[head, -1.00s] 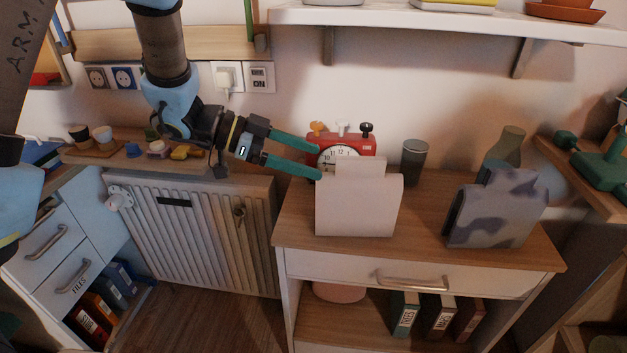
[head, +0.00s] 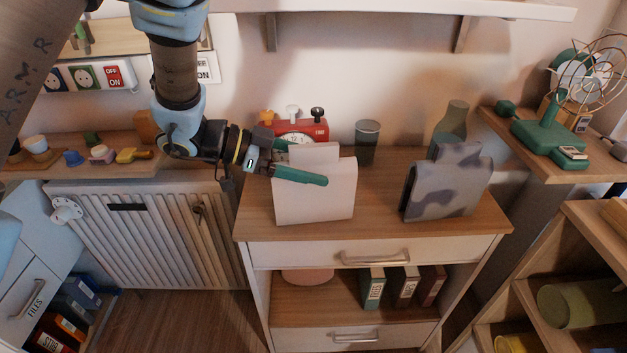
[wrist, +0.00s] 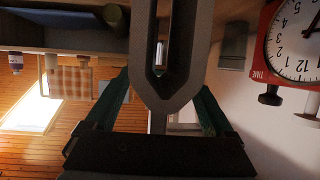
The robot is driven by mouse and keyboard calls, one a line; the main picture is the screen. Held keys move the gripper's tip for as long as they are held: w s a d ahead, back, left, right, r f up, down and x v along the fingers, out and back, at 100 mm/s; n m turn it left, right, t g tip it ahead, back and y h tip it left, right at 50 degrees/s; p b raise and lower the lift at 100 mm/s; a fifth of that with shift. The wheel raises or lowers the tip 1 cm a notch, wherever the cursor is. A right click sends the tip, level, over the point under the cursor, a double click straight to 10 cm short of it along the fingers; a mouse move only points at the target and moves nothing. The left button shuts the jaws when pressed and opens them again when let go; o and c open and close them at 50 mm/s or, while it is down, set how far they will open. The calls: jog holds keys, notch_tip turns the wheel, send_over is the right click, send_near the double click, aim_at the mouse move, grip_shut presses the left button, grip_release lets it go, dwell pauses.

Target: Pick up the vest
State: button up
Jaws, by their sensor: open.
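Two folded, tent-shaped pieces stand upright on the wooden dresser top: a plain white one (head: 315,198) and a grey camouflage one (head: 450,190). Either may be the vest; no label tells. My gripper (head: 305,164) is open at the white piece's upper left, pointing right. One green finger lies in front of its narrower raised top; the other goes behind and is partly hidden. In the upside-down wrist view, the folded piece (wrist: 160,95) shows edge-on as a V between the two fingers, with gaps on both sides.
A red timer clock (head: 300,130) stands close behind the white piece, with a dark cup (head: 367,142) to its right and a vase (head: 452,118) behind the camouflage piece. A wall shelf (head: 400,9) hangs above.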

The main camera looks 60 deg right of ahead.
jog(key=shift+s+d+f, duration=0.2)
jog(key=shift+s+d, duration=0.05)
jog(key=shift+s, duration=0.05)
grip_shut()
dwell(0.6)
jog(key=shift+r, duration=0.1)
